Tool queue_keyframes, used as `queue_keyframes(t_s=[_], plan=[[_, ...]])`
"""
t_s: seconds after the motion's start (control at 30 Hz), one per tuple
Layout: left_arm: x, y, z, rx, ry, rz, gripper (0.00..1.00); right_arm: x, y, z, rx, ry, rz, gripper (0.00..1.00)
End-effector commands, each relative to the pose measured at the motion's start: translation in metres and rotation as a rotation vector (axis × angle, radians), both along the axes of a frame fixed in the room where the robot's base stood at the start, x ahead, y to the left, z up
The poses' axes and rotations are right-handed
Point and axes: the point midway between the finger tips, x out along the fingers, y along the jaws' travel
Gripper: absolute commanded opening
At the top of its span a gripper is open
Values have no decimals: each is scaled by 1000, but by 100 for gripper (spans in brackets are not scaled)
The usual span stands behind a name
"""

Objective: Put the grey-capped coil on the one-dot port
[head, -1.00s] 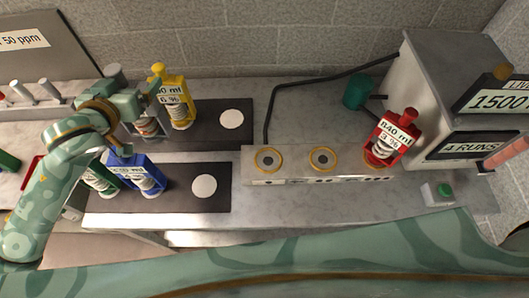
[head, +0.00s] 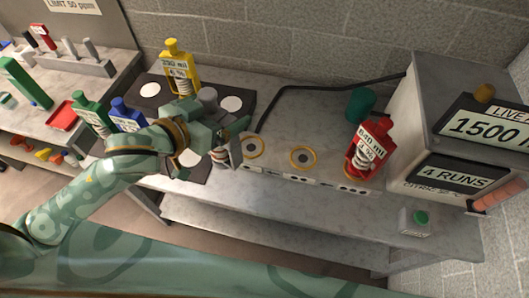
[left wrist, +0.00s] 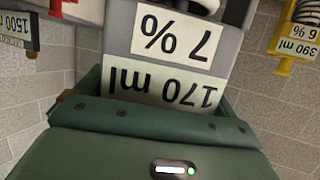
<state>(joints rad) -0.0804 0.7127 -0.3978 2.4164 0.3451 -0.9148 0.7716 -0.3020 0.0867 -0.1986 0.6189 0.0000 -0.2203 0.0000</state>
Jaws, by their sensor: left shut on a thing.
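My left gripper (head: 226,140) is shut on the grey-capped coil (head: 220,156), whose grey cap (head: 208,97) shows above the fingers. In the left wrist view the grey body (left wrist: 175,45) between the jaws carries the labels 7 % and 170 ml. The coil is held just left of the left port (head: 249,149) on the pale port block (head: 276,173). The middle port (head: 303,157) is empty. A red-capped coil (head: 367,152) stands at the block's right end. Dot marks on the block's front are too small to count surely. My right gripper is out of view.
A yellow-capped coil (head: 176,66) stands at the back, with blue (head: 125,115) and green (head: 91,115) ones at left. Bare white discs (head: 231,103) mark the dark mats.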

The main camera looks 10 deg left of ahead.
Motion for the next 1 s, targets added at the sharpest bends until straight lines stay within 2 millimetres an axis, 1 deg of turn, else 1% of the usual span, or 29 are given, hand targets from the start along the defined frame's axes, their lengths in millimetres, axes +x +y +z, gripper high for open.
queue_keyframes(t_s=[0.13,0.23,0.57,0.63,0.7,0.8,0.9,1.0], plan=[[3,-2,-1,-2,-5,-4,26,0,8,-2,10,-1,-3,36],[15,-4,-6,-2,-6,-5,26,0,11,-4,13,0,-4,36],[76,-16,-35,-2,-6,-5,26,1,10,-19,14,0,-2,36],[90,-18,-41,-2,-5,-5,26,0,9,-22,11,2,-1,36],[98,-20,-55,-2,-1,-5,26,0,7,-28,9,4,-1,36],[111,-23,-70,-3,-2,-6,26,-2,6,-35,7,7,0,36],[121,-25,-83,-3,-3,-6,26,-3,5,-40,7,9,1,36],[128,-26,-90,-1,-4,-5,26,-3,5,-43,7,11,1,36]])
